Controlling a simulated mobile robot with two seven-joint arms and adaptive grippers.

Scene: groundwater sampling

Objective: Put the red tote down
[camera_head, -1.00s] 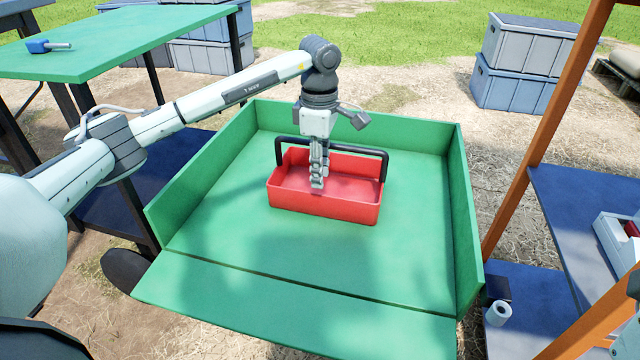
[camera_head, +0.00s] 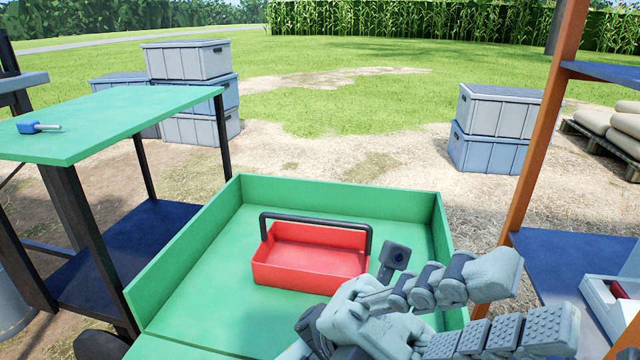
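The red tote (camera_head: 310,272) rests upright on the floor of the green cart bed (camera_head: 205,302). Its black handle (camera_head: 315,220) stands up over it and nothing grips it.
A green-topped table (camera_head: 110,118) with a small blue tool (camera_head: 38,127) stands at the left. An orange-framed shelf (camera_head: 535,135) is at the right. Grey and blue crates (camera_head: 500,130) stand behind the bed. The bed has free floor left of the tote.

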